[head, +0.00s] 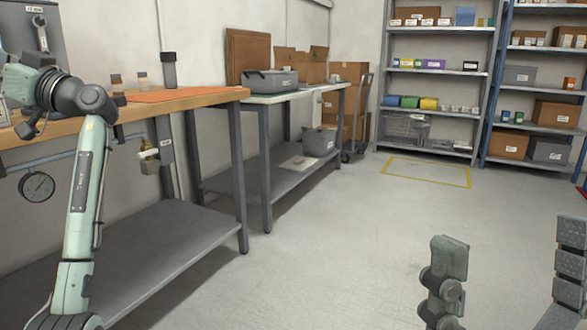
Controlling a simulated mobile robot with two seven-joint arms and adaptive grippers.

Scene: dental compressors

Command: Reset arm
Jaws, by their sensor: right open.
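My right gripper (508,262) is at the bottom right, with its two grey fingers wide apart. Nothing is between the fingers; only bare floor shows behind them. My left arm (84,205), pale green with dark joints, rises from the bottom left and bends towards the left edge. It stands in front of the wooden-topped workbench (190,97). Its gripper does not show clearly in the picture.
An orange mat (185,93) lies on the workbench near my left arm. A second bench (268,100) holds a grey bin (270,84). Shelves (440,70) stand at the back. The floor (340,240) in the middle is clear, with a yellow outline (425,171) farther back.

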